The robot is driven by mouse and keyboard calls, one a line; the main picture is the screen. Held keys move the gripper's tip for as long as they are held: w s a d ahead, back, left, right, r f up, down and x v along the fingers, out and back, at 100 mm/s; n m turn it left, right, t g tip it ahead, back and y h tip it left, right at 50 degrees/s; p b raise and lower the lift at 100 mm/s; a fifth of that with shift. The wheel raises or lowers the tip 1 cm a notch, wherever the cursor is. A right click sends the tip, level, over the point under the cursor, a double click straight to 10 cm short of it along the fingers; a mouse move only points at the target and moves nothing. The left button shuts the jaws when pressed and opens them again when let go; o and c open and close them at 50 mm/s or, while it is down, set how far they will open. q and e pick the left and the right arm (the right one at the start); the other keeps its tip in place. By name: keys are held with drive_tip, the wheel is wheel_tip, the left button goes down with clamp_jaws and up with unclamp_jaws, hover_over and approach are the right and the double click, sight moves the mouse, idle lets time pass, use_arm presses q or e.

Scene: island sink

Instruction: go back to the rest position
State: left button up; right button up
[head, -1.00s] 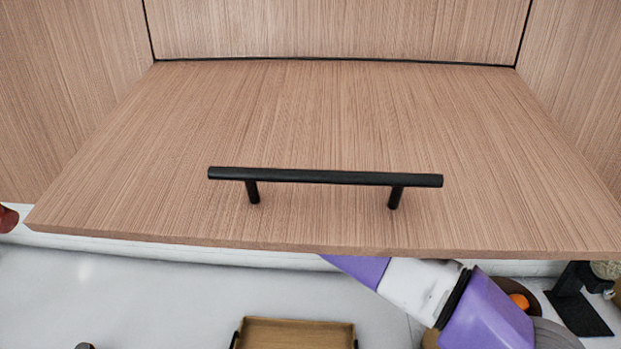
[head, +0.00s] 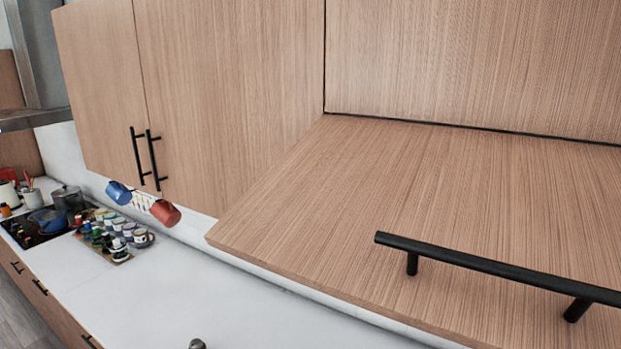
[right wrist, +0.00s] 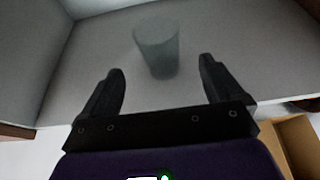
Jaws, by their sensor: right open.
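In the right wrist view my right gripper (right wrist: 162,82) is open, its two dark fingers spread apart. A greyish, see-through cup (right wrist: 157,50) stands upright on a pale surface just beyond the fingertips. It looks apart from both fingers. The surface has walls around it, like the inside of a cabinet (right wrist: 90,70). In the head view neither gripper shows. A raised wooden cabinet door (head: 400,190) with a black bar handle (head: 490,265) fills the right side.
Closed wooden cabinets (head: 220,90) hang at the left. A blue mug (head: 119,192) and a red mug (head: 165,212) hang below them. Several cups stand on a rack (head: 118,240) on the counter, with a pot (head: 68,199) farther left. The white counter (head: 200,300) is mostly clear.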

drive_tip(key=w+d+p, duration=0.1)
drive_tip(key=w, duration=0.1)
drive_tip(key=w+d, duration=0.2)
drive_tip(key=w, duration=0.1)
drive_tip(key=w+d+p, duration=0.1)
drive_tip(key=w, duration=0.1)
drive_tip(key=shift+w+d+p, duration=0.2)
drive_tip(key=shift+d+p, duration=0.1)
drive_tip(key=shift+w+d+f, duration=0.2)
drive_tip(key=shift+w+f, duration=0.2)
drive_tip(key=shift+f, duration=0.15)
drive_tip(key=shift+r, duration=0.85)
drive_tip(key=shift+s+a+r, duration=0.1)
drive_tip(key=shift+s+r, duration=0.05)
drive_tip(key=shift+r, duration=0.65)
drive_tip(key=shift+f, duration=0.1)
